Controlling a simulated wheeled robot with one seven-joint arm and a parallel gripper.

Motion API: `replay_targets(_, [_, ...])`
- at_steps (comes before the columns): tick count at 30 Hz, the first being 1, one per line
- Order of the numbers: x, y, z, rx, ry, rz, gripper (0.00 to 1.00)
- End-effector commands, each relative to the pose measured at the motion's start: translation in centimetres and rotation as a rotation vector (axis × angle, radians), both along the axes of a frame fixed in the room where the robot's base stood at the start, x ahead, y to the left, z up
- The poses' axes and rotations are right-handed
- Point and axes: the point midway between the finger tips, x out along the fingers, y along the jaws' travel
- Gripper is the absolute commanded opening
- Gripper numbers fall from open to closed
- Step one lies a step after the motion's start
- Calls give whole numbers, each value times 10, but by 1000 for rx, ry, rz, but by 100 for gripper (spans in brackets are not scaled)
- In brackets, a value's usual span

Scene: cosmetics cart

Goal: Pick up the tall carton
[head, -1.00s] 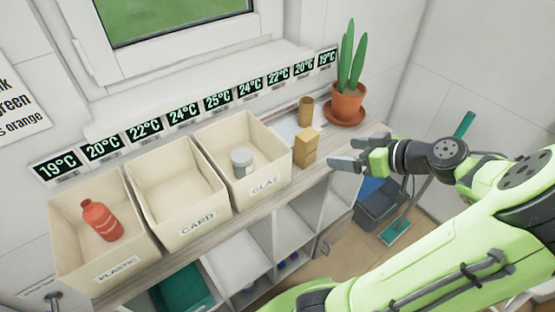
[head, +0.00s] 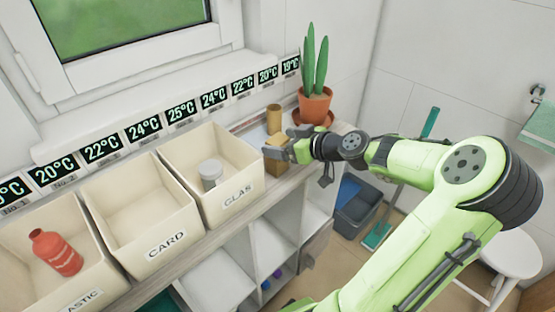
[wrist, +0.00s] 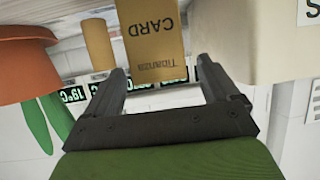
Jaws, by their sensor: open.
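The tall carton (head: 277,165) is a tan box standing on the shelf top, right of the glass bin. My gripper (head: 285,142) is at it, and the fingers and hand hide part of it in the head view. In the wrist view the carton (wrist: 150,40) appears upside down, with "CARD" printed on its face. It lies across the gap between the two fingers of my open gripper (wrist: 160,72), with space visible near the fingertips. I cannot tell how far the fingers reach along its sides.
A brown cylinder (head: 273,118) stands behind the carton. A potted cactus (head: 314,103) is to the right. The glass bin (head: 235,195) with a grey jar (head: 210,174) is close on the left, beyond it the card bin (head: 165,243) and plastic bin (head: 80,295).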

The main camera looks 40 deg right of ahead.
Motion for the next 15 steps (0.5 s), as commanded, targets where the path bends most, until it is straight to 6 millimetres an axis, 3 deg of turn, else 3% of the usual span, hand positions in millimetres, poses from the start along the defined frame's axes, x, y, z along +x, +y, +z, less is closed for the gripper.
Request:
replay_targets(8, [6,1,-2,0,0,-1,87])
replay_targets(15, [5,1,-2,0,1,0,50])
